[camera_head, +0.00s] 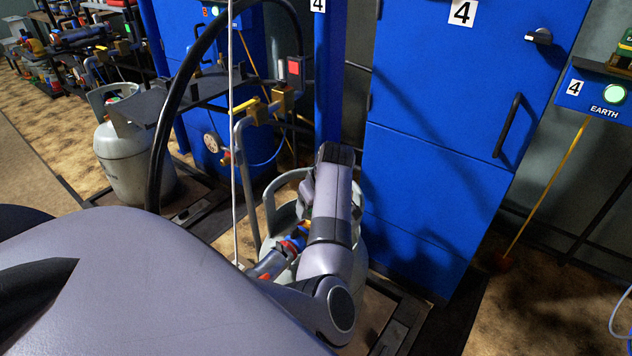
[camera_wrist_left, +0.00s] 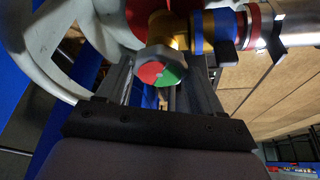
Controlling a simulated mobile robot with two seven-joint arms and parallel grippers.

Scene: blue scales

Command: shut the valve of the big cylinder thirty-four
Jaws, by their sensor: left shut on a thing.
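My left gripper (camera_wrist_left: 158,88) is shut on this knob, one finger on each side. In the head view my arm hides the gripper and knob. My right gripper is not in view. No number thirty-four is readable.
A blue and red coupling (camera_head: 287,247) joins the valve from the side. A blue cabinet (camera_head: 435,210) stands close behind the cylinder. A black hose (camera_head: 165,130) arches on the left. Another grey cylinder (camera_head: 130,165) stands further left. Bare floor (camera_head: 545,305) lies at right.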

